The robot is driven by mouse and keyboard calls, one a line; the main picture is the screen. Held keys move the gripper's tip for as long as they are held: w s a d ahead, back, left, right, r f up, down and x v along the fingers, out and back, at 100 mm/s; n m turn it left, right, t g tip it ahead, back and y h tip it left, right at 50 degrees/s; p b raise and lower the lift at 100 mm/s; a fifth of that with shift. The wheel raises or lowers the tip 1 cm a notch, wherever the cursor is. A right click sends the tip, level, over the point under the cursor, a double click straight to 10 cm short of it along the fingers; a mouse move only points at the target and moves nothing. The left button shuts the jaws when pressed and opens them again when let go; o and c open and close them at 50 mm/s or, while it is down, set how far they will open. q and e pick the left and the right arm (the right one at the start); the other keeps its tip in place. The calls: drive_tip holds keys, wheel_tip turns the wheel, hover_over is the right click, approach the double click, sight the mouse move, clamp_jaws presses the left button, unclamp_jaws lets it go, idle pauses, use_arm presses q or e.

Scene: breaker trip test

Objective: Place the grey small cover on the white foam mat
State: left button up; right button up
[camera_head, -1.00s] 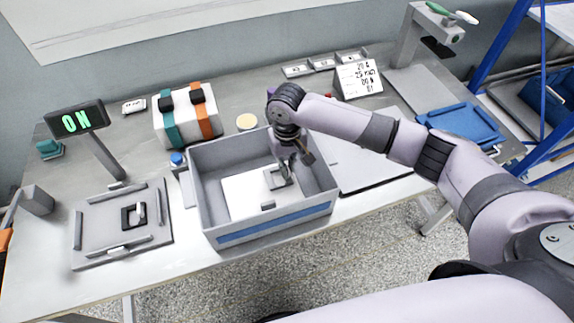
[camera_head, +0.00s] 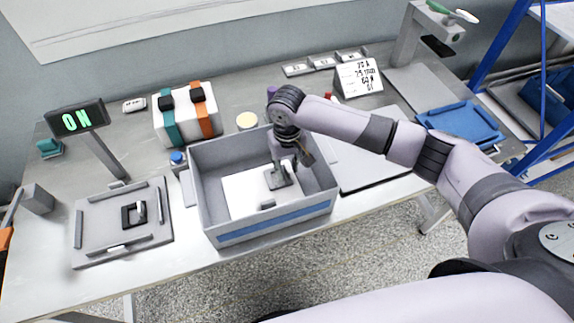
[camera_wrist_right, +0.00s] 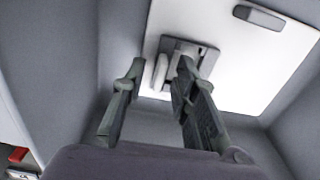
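The grey small cover (camera_head: 278,181), a square plate with a raised pale grip, lies on the white foam mat (camera_head: 236,190) inside the grey box. It also shows in the right wrist view (camera_wrist_right: 207,59), flat on the mat (camera_wrist_right: 235,70) near its edge. My right gripper (camera_head: 276,164) reaches down into the box just above the cover. In the wrist view its fingers (camera_wrist_right: 160,75) are apart, one on each side of the grip, with a visible gap on the left. Contact on the right side is hard to tell. My left gripper is not in view.
The box walls (camera_head: 255,232) stand close around my right gripper. A small dark grey block (camera_head: 267,205) sits by the front wall. A grey fixture plate (camera_head: 100,225) lies left of the box, an ON display (camera_head: 76,120) behind it. A blue tray (camera_head: 460,125) lies right.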

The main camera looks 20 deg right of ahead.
sight(287, 168)
drive_tip(key=shift+r, duration=0.1)
wheel_tip(287, 168, up, 12)
drive_tip(key=b, duration=0.1)
idle(0.8)
